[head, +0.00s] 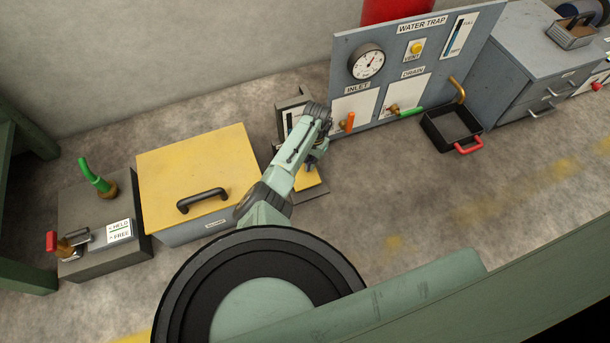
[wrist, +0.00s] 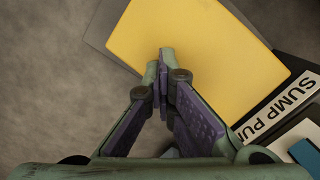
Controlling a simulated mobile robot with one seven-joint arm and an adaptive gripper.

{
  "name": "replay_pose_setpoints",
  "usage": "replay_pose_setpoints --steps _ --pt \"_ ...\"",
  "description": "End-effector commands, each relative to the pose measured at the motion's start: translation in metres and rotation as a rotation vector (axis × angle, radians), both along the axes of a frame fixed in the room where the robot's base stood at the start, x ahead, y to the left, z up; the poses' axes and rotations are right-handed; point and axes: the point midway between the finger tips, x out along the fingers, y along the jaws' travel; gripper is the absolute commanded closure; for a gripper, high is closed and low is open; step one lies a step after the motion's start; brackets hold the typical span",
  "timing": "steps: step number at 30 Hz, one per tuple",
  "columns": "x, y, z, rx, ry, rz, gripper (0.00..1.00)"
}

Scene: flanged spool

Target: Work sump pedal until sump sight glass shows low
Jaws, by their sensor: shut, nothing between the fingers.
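The sump pedal is a flat yellow plate (wrist: 215,50) under my fingertips in the wrist view. In the head view part of the yellow pedal (head: 308,180) shows beside my arm. My gripper (wrist: 163,62) is shut and empty, its tips over the near-left part of the pedal. I cannot tell whether they touch it. The sump pump housing (wrist: 285,95) has a white label reading "SUMP PU", cut off. A blue strip (wrist: 306,153) at the wrist view's lower right edge may be the sight glass. Its level cannot be read. In the head view my arm hides most of the housing (head: 291,101).
A grey water trap panel (head: 345,50) with gauge and valves stands right of the pump, with a black drain tray (head: 437,126) at its foot. A yellow-lidded box (head: 195,160) stands left.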

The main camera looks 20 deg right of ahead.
Motion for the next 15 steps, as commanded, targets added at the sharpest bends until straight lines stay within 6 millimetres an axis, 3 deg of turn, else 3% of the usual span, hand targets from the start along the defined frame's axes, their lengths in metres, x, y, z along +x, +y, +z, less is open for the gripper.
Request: replay_pose_setpoints --steps 9,15 --pt "0.0 0.0 0.004 -0.002 -0.001 0.001 1.0" --pt "0.003 -0.003 0.033 -0.005 -0.004 0.001 1.0"
